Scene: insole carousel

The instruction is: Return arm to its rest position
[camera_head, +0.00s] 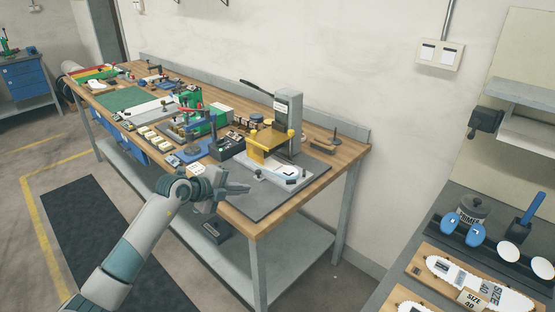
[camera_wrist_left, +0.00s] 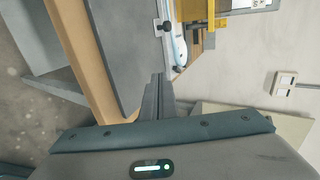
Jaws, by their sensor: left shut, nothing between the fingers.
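My left arm comes in from the lower left of the head view. Its gripper (camera_head: 238,188) is over the near edge of the workbench, beside the dark grey mat (camera_head: 262,205). The left gripper is shut and holds nothing. In the left wrist view its closed fingers (camera_wrist_left: 157,98) point toward the mat and the yellow press (camera_wrist_left: 197,14). A white insole-shaped piece (camera_wrist_left: 180,50) lies at the press, in front of the fingers and apart from them. My right gripper is not in view.
The wooden workbench (camera_head: 320,178) carries the yellow press (camera_head: 268,142), a green machine (camera_head: 205,118) and many small tools. A grey counter at the right holds insole boards (camera_head: 465,280), blue-and-white pads (camera_head: 462,228) and a tin (camera_head: 470,208). The floor by the black mat (camera_head: 95,240) is clear.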

